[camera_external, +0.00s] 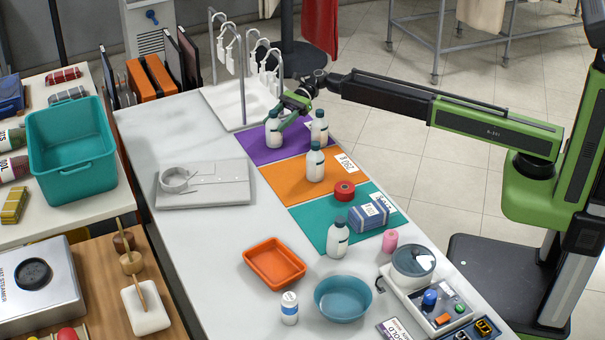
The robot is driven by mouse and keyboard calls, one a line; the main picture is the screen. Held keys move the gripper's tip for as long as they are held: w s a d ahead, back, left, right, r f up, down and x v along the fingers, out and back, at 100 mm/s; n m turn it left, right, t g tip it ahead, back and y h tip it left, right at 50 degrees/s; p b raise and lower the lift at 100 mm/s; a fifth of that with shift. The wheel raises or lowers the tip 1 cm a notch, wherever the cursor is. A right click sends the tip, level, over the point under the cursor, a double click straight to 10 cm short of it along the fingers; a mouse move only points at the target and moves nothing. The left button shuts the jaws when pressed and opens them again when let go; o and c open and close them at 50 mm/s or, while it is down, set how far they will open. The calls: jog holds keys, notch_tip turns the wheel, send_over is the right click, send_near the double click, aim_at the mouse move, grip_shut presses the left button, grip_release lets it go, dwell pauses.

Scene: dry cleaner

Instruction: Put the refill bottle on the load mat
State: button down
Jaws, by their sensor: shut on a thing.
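My gripper (284,120) is at the purple mat (282,153) and is shut on a white bottle with a dark cap (273,131). That bottle is upright at the mat's left side; I cannot tell whether it touches the mat. Similar white bottles stand on the purple mat's right side (319,128), the orange mat (278,181) and the teal mat (312,225). I cannot tell by label which is the refill bottle.
A white rack (243,108) stands close behind my gripper. An orange tray (273,260) and blue bowl (342,300) are in front.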

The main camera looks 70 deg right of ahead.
jog(key=shift+r, duration=0.15)
jog(key=c, duration=0.6)
grip_release()
jog(key=shift+f, duration=0.2)
jog(key=shift+r+p, duration=0.3)
jog(key=p+v, duration=0.3)
jog(key=v, duration=0.9)
